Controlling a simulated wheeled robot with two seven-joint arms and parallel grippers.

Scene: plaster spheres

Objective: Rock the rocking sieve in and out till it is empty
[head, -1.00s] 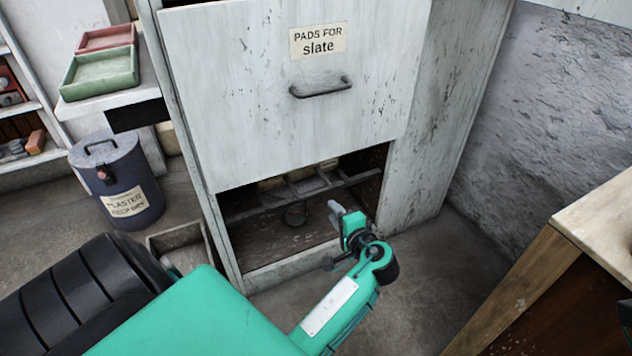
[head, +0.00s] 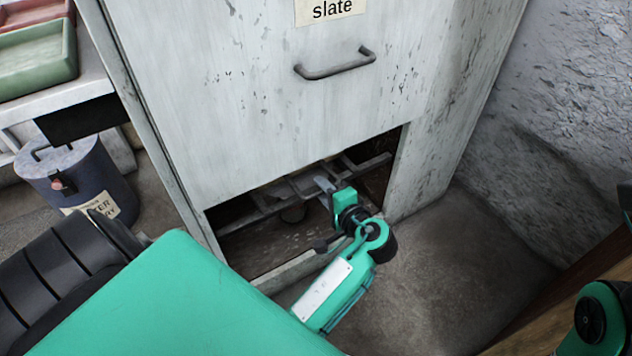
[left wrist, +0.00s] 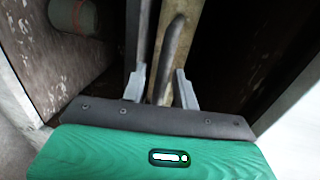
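The rocking sieve (head: 290,190) shows as a grey barred frame inside the low opening of the tall cabinet; its far part and contents are hidden by the front panel. My left gripper (head: 324,183) reaches into this opening at the sieve's front. In the left wrist view my left gripper (left wrist: 160,88) has its two grey fingers apart. A dark curved handle (left wrist: 171,50) lies between them along a pale bar, with gaps to the fingers. I cannot tell what is in the sieve. My right gripper is not in view; a green part of my right arm shows at lower right.
The cabinet's front panel (head: 290,100) with its own handle (head: 335,64) hangs above the opening. A lidded plaster bin (head: 85,180) stands at left, below trays on a shelf. A rough wall (head: 570,110) closes the right side. A small cylinder (left wrist: 75,15) sits inside the cabinet.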

